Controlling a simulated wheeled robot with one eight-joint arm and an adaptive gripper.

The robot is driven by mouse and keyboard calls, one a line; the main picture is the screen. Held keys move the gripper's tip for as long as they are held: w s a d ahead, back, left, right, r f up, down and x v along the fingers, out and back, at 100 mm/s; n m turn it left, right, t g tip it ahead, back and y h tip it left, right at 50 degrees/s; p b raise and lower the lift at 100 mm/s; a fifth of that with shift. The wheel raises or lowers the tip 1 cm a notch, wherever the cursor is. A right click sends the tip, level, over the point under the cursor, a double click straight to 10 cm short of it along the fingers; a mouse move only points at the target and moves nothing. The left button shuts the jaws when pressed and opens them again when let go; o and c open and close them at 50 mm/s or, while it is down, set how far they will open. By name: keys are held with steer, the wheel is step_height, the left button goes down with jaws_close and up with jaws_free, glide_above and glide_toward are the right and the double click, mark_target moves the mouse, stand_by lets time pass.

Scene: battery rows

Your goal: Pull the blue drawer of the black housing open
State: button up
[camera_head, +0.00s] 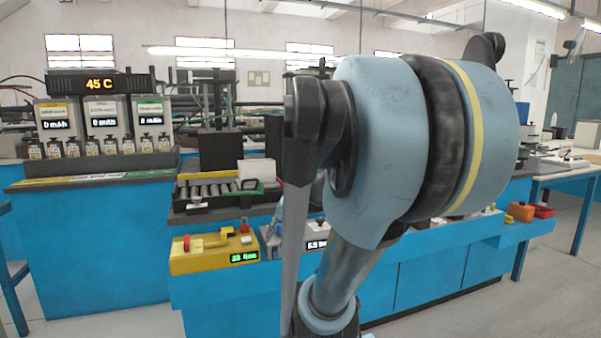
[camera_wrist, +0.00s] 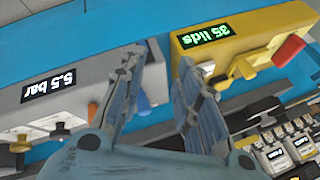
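A black box-shaped housing (camera_head: 221,152) stands on the bench left of my arm in the head view, behind a tray of grey cylinders. I cannot tell whether it is the housing with the drawer, and I cannot make out a blue drawer on it. My gripper (camera_wrist: 161,62) shows in the wrist view with its two fingers apart and nothing between them. Its fingertips lie between a grey unit reading "5.5 bar" and a yellow unit reading "35 lids", with a blue surface beyond. My arm hides the gripper in the head view.
The yellow unit (camera_head: 213,252) and the grey unit (camera_head: 272,239) sit along the blue bench front (camera_head: 225,300). A black-framed tray (camera_head: 198,203) holds several cylinders. A charger rack (camera_head: 100,118) stands left. Orange and red bins (camera_head: 521,212) sit right.

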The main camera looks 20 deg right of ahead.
steer(key=w+r+m, duration=0.1)
steer(key=w, duration=0.2)
steer(key=w+d+r+m+t, duration=0.1)
steer(key=w+r, duration=0.1)
steer(key=w, duration=0.1)
steer(key=w+r+t, duration=0.1)
steer(key=w, duration=0.2)
steer(key=shift+w+d+r+m+y, duration=0.35)
steer(key=shift+w+d+m+y, duration=0.05)
steer(key=w+d+r+m+t, duration=0.3)
steer(key=w+d+r, duration=0.1)
steer(key=w, duration=0.5)
steer(key=m+t+h, duration=0.3)
steer(key=m+t, duration=0.2)
steer(key=m, duration=0.3)
glide_toward(300, 168)
steer(key=w, duration=0.3)
steer(key=w+f, duration=0.1)
steer(key=w, duration=0.3)
steer(key=w+f, duration=0.1)
steer(key=w, duration=0.2)
steer(key=shift+w+a+f, duration=0.1)
steer(key=shift+w+f, duration=0.05)
steer(key=shift+w, duration=0.25)
jaws_close()
steer(key=shift+s, duration=0.1)
